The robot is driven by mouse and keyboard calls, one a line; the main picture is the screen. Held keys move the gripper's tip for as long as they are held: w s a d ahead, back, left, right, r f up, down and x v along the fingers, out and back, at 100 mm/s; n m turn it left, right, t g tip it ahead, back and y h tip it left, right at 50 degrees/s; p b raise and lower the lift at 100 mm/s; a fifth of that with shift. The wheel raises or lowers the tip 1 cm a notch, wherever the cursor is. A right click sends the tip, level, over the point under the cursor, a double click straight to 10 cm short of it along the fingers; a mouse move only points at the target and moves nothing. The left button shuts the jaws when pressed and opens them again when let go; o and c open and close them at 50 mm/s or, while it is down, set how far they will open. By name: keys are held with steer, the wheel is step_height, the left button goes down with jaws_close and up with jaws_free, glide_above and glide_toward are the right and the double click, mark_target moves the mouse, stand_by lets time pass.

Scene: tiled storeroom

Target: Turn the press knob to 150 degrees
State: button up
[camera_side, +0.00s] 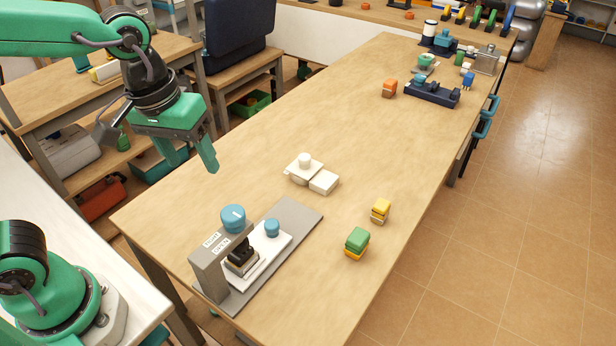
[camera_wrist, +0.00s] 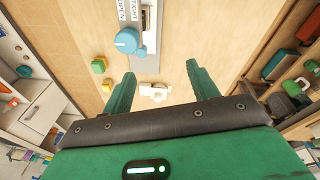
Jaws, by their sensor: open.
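The press (camera_side: 208,275) is a grey frame on a grey base plate at the near end of the wooden table. A round blue knob (camera_side: 233,216) sits on top of it, with labels reading TIGHT and OPEN beside it. The knob also shows in the wrist view (camera_wrist: 127,41), above my left finger; its exact angle is unclear. A smaller blue knob-like piece (camera_side: 272,228) stands on the white plate, beside a black block. My gripper (camera_side: 192,160) is open and empty, above the table's left edge, up and left of the press and apart from it.
White blocks (camera_side: 304,169) lie on the table behind the press. Green-yellow (camera_side: 357,242) and yellow (camera_side: 380,210) blocks stand to its right. A dark blue holder (camera_side: 432,92) and an orange block (camera_side: 389,88) are farther back.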

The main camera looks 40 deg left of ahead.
steer(key=n+g, duration=0.2)
glide_above(232, 213)
step_height(232, 213, down, 2)
steer(key=shift+f+y, duration=0.1)
steer(key=shift+y, duration=0.2)
steer(key=shift+f, duration=3.85)
steer(key=c, duration=1)
